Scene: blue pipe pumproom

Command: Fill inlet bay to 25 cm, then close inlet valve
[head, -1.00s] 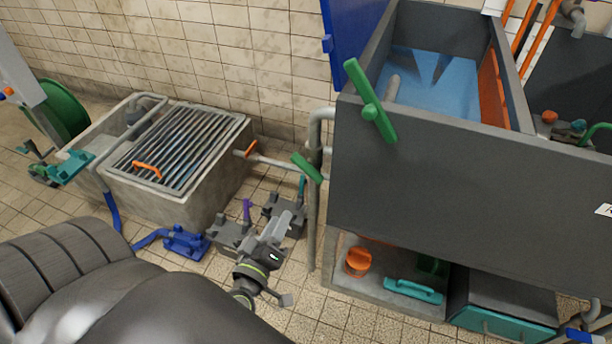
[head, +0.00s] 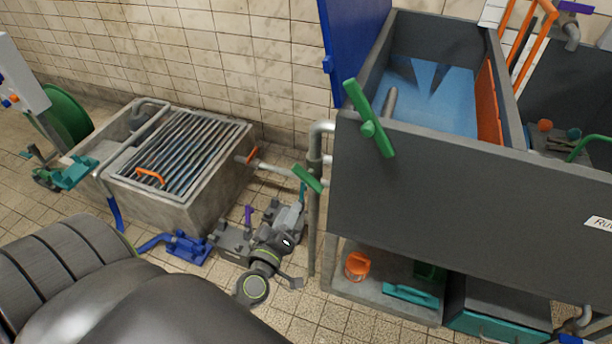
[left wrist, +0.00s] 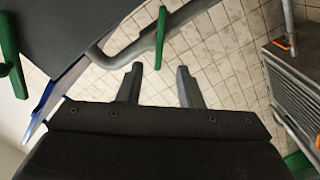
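A grey tank (head: 430,185) at the right holds blue water (head: 432,95); I cannot read its depth in centimetres. A long green handle (head: 370,120) is on the tank's front left corner. A smaller green handle (head: 308,179) is by the grey pipe left of the tank. I cannot tell which one is the inlet valve. My left gripper (head: 292,215) is below and left of the smaller handle, apart from it. In the left wrist view its fingers (left wrist: 160,82) are open and empty, with a green handle (left wrist: 161,36) beyond the gap. My right gripper is out of view.
A concrete basin with a metal grate (head: 180,155) stands at the left. A grey vertical pipe (head: 313,225) is close to my left gripper. A blue fitting (head: 187,247) is on the floor. An orange pot (head: 357,266) and a teal handle (head: 410,296) are under the tank.

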